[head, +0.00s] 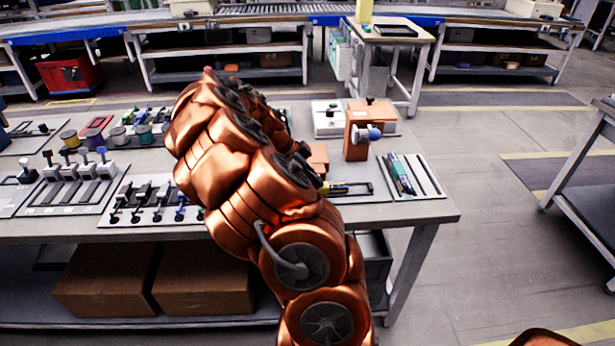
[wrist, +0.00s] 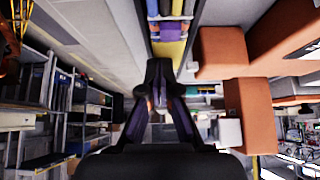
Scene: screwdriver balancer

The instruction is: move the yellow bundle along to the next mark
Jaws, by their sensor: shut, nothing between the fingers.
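A yellow piece with dark parts (head: 345,188), which looks like the yellow bundle, lies in a dark-edged frame on the bench, right of my arm. My arm hides its left part. In the wrist view a yellow strip (wrist: 168,50) shows just beyond my fingertips, with blue and purple pieces at the top. My gripper (wrist: 158,72) is shut, with nothing between its fingers. It points at the near end of the yellow strip; I cannot tell whether it touches. In the head view my arm mostly hides the gripper. I cannot make out the marks.
An orange-brown block with a blue knob (head: 362,130) stands close behind the yellow piece. A slotted tray with blue and green sticks (head: 400,176) lies to its right. Levers (head: 78,175) and coloured pots (head: 110,136) fill the bench's left. The floor on the right is open.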

